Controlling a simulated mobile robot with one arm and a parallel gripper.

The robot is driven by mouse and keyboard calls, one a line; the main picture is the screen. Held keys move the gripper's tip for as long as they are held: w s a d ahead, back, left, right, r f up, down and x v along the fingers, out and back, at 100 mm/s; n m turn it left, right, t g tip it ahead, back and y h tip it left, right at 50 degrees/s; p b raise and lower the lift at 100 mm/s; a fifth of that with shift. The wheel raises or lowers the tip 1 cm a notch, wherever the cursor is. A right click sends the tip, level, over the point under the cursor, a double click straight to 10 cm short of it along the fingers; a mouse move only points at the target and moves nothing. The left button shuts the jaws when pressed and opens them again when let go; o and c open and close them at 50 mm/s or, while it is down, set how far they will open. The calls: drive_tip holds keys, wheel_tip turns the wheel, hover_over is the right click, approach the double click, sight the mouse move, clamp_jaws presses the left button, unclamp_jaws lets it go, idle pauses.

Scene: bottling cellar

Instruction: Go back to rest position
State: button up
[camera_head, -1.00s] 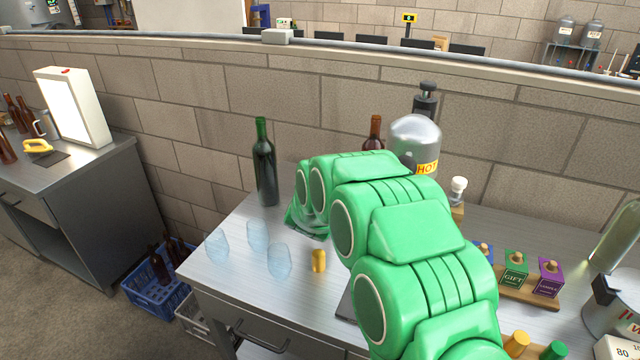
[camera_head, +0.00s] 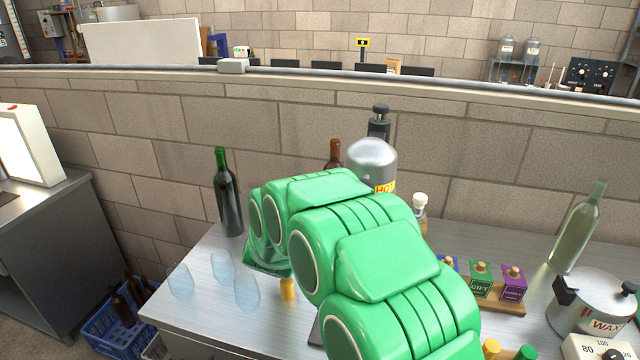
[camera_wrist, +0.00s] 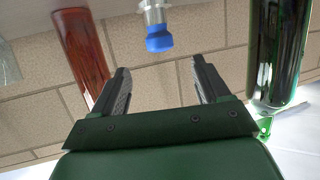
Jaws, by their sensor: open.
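My gripper (camera_wrist: 160,88) shows in the wrist view with its two dark fingers apart and nothing between them. A blue-tipped metal nozzle (camera_wrist: 159,40) lies beyond the fingertips, seemingly apart from them. A brown bottle (camera_wrist: 82,48) is to the left of the fingers and a dark green bottle (camera_wrist: 277,50) to the right. In the head view my green arm covers the middle of the steel bench (camera_head: 205,315), and my fingers are hidden behind it.
A green bottle (camera_head: 228,195), clear glasses (camera_head: 222,268), a yellow piece (camera_head: 288,289) and a HOT-labelled tank (camera_head: 372,160) stand around my arm. Stamps (camera_head: 481,280) and a WAX pot (camera_head: 592,305) are at right. A stone wall (camera_head: 290,110) runs behind.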

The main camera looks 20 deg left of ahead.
drive_tip(key=s+d+r+m+g+y, duration=0.1)
drive_tip(key=s+d+r+g, duration=0.15)
drive_tip(key=s, duration=0.55)
drive_tip(key=s+d+r+m+g, duration=0.1)
drive_tip(key=s+g, duration=0.3)
drive_tip(key=s, duration=0.4)
drive_tip(key=s+d+r+m+g+y, duration=0.1)
drive_tip(key=s+d+r+g, duration=0.15)
drive_tip(key=s, duration=0.45)
drive_tip(key=s+d+r+g+h, duration=0.1)
drive_tip(key=s+d+g+h, duration=0.1)
drive_tip(key=s+d, duration=0.6)
drive_tip(key=s+d+r+g+h, duration=0.2)
drive_tip(key=s+d, duration=0.6)
drive_tip(key=d, duration=1.1)
drive_tip(key=s+d+r+g+h, duration=0.1)
drive_tip(key=s+d+r+g, duration=0.1)
drive_tip(key=s+d, duration=0.7)
drive_tip(key=d, duration=0.4)
drive_tip(key=shift+d+r+g+h, duration=0.25)
drive_tip(key=shift+d+g+h, duration=0.05)
drive_tip(key=shift+d+h, duration=0.1)
